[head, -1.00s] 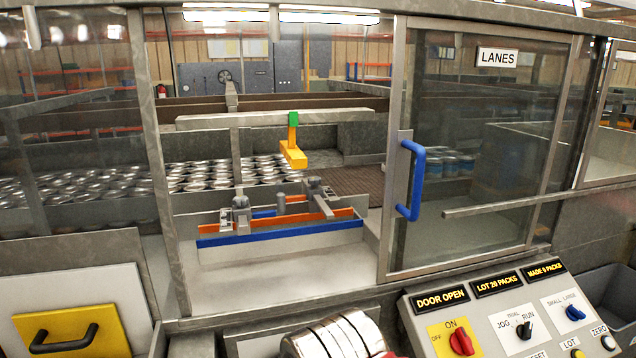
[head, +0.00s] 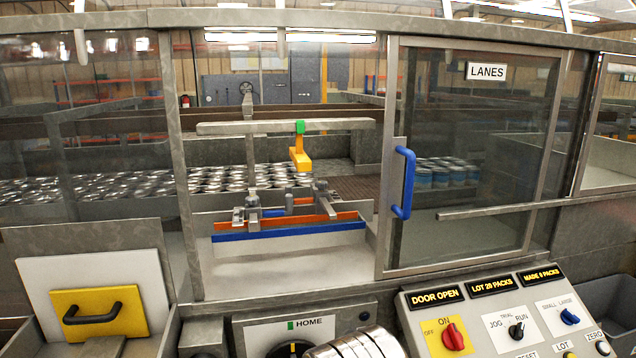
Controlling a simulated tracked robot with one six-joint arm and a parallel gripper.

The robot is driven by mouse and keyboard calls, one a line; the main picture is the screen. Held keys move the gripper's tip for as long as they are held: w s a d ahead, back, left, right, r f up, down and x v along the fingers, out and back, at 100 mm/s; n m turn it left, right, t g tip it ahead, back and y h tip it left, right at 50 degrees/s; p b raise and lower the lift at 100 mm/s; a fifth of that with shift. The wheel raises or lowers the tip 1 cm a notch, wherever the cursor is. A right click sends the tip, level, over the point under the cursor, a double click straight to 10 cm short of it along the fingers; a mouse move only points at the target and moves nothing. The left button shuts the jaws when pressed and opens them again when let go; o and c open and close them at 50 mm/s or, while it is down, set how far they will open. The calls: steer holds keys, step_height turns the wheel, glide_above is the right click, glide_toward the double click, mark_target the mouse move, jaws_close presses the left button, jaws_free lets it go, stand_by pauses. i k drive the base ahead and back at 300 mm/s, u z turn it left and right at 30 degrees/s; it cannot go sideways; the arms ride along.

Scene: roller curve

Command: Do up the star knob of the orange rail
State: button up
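The orange rail (head: 348,216) lies across the lane bed behind the open door, just behind the long blue rail (head: 290,233). A grey bracket (head: 252,211) stands at its left part and another grey bracket (head: 323,199) toward its right part. The star knob cannot be told apart from these small grey parts at this size. A shorter orange piece (head: 302,201) and a blue piece show farther back between the brackets.
A grey crossbar (head: 225,128) with a hanging yellow-orange block (head: 300,160) spans the opening. The door with a blue handle (head: 404,183) stands right of it. A control panel (head: 500,318) is at lower right, a yellow plate with black handle (head: 98,313) at lower left.

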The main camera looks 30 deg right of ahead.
mark_target(321, 184)
steer(key=u, duration=0.4)
steer(key=i, duration=1.05)
steer(key=u, duration=0.15)
